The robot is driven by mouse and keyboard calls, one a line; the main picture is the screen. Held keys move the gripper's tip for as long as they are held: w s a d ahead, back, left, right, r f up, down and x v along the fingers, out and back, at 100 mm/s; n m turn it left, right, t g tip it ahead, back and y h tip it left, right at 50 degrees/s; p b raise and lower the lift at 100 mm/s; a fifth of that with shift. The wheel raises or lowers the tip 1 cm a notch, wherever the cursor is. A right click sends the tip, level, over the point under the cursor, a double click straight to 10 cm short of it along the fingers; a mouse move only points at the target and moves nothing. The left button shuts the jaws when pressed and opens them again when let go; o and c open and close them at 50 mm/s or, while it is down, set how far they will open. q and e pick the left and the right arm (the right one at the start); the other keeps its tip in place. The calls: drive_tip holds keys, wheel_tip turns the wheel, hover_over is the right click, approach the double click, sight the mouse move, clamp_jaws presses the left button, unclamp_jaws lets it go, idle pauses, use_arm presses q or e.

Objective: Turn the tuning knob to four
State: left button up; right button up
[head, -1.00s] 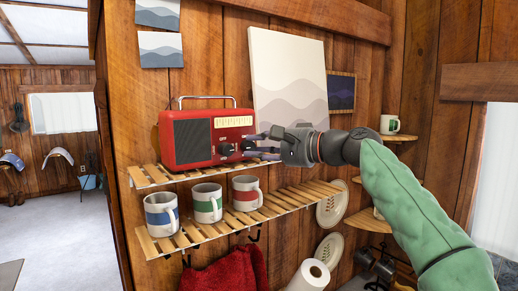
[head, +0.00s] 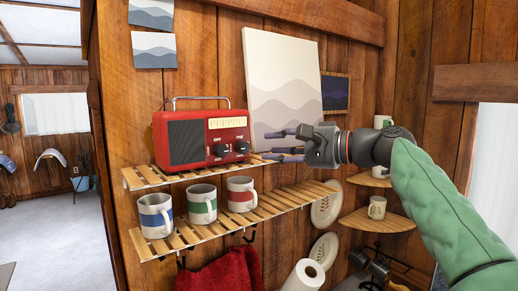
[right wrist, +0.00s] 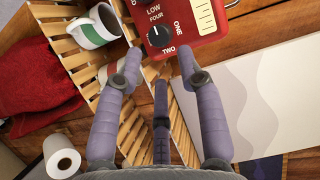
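The red radio (head: 190,150) stands upright on the upper slatted shelf, with two dark knobs low on its front. The right-hand one is the tuning knob (head: 242,147). In the right wrist view, the tuning knob (right wrist: 159,37) has the labels FOUR, ONE and TWO around it. A small pale mark on the knob lies on the side toward FOUR. My right gripper (head: 270,146) is open and empty, to the right of the radio and apart from the knob. Its spread fingers also show in the right wrist view (right wrist: 160,62). My left gripper is out of view.
Three striped mugs (head: 199,204) stand on the lower shelf (head: 260,212) below the radio. A pale wave-patterned canvas (head: 283,85) stands behind my gripper, right of the radio. A red cloth (head: 225,272) and a paper roll (head: 306,275) are below.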

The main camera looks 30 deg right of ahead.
drive_tip(key=v, duration=0.5)
drive_tip(key=shift+s, duration=0.15)
idle(0.5)
